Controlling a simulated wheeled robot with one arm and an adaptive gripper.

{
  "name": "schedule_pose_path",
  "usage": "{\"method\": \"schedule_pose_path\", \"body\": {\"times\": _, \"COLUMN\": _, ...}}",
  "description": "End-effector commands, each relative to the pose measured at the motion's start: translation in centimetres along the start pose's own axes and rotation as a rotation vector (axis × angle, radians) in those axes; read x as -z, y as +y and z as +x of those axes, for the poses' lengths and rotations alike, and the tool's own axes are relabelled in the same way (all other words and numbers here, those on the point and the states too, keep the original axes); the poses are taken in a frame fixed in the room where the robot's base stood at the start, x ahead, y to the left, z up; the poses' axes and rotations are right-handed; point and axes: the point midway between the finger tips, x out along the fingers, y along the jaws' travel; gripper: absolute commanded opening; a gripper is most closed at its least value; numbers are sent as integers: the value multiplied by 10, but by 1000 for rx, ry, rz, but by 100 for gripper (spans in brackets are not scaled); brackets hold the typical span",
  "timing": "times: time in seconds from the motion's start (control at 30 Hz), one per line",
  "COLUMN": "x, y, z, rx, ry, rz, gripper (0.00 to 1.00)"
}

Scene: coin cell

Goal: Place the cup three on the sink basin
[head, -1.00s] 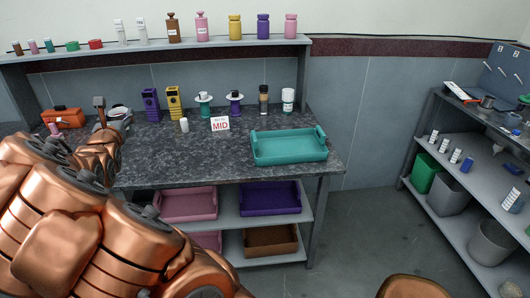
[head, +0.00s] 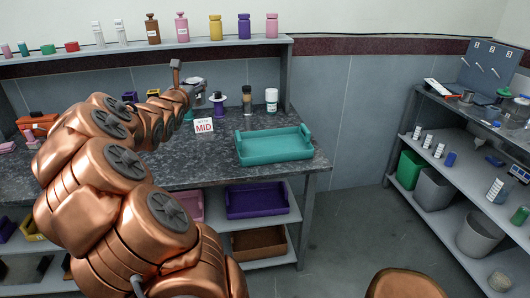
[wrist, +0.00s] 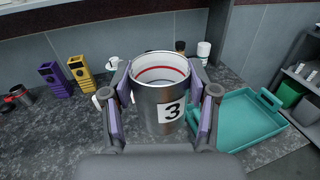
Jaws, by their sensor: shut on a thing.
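Cup three (wrist: 150,105), a grey metal cup with a white inside, a red ring and a "3" label, stands upright between the fingers of my gripper (wrist: 160,98) in the wrist view. The gripper is shut on its sides and holds it above the dark speckled counter. In the head view my gripper (head: 194,88) is over the back of the counter, left of the teal tray; the cup is hard to make out there. I cannot pick out a sink basin with certainty in either view.
The teal tray (head: 273,147) lies on the counter's right end. A MID sign (head: 204,126), a brown jar (head: 247,100) and a white jar (head: 271,100) stand near the gripper. A grey shelf unit (head: 455,178) with small items stands at the right, with open floor between.

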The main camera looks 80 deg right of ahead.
Motion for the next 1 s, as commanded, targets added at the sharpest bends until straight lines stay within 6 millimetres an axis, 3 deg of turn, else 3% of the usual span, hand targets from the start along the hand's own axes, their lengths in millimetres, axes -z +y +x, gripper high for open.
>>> {"method": "schedule_pose_path", "body": {"times": 0.1, "x": -4, "y": -32, "z": 15, "rx": 45, "ry": -3, "rz": -1, "gripper": 3}}
{"method": "schedule_pose_path", "body": {"times": 0.3, "x": -10, "y": -71, "z": 30, "rx": 97, "ry": -5, "rz": -6, "gripper": 3}}
{"method": "schedule_pose_path", "body": {"times": 0.53, "x": -9, "y": -88, "z": 35, "rx": 120, "ry": -3, "rz": -10, "gripper": 3}}
{"method": "schedule_pose_path", "body": {"times": 0.67, "x": 9, "y": -89, "z": 36, "rx": 121, "ry": -1, "rz": -10, "gripper": 3}}
{"method": "schedule_pose_path", "body": {"times": 1.0, "x": 73, "y": -88, "z": 36, "rx": 119, "ry": 0, "rz": -11, "gripper": 3}}
